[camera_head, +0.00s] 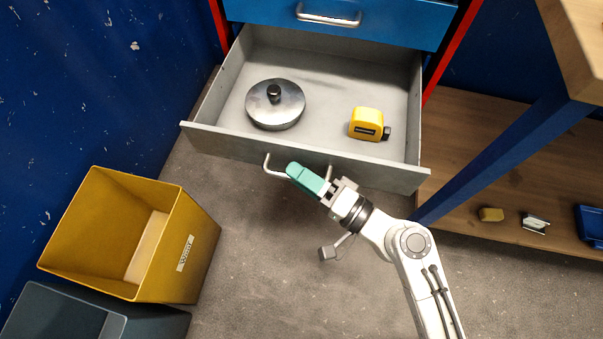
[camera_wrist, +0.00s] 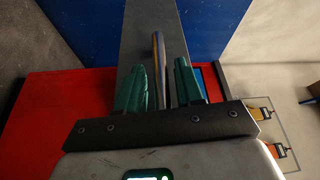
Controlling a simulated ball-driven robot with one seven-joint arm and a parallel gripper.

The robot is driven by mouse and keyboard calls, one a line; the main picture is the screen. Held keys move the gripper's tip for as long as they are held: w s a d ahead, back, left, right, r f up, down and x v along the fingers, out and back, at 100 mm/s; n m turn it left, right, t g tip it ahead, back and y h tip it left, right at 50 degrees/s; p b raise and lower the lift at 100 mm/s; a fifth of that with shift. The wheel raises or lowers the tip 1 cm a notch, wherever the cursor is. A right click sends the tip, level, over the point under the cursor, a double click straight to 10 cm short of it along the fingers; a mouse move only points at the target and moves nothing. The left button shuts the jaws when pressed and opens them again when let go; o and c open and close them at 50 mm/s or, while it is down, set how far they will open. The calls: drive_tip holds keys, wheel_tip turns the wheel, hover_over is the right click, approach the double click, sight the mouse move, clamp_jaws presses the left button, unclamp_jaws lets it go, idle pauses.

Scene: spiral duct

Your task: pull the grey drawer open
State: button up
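The grey drawer (camera_head: 235,140) is pulled well out from under a blue drawer in the head view, its inside showing. Its metal handle (camera_head: 269,168) is on the front panel and partly hidden by my gripper (camera_head: 305,179). In the wrist view, the handle bar (camera_wrist: 159,60) stands between the two green fingers of my gripper (camera_wrist: 161,82). Gaps show on both sides of the bar, so the fingers are open around it and not closed on it. The grey drawer front (camera_wrist: 140,25) lies behind the bar.
A yellow bin (camera_head: 195,245) and a dark bin (camera_head: 45,315) stand at left. A wooden shelf (camera_head: 470,190) with a blue post (camera_head: 500,150) is at right. Floor below the drawer is clear.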

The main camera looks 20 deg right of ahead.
drive_tip(key=shift+o, duration=0.3)
drive_tip(key=v, duration=1)
drive_tip(key=shift+s+d+b, duration=0.2)
drive_tip(key=shift+s+b, duration=0.1)
drive_tip(key=shift+s, duration=0.05)
drive_tip(key=shift+a, duration=0.1)
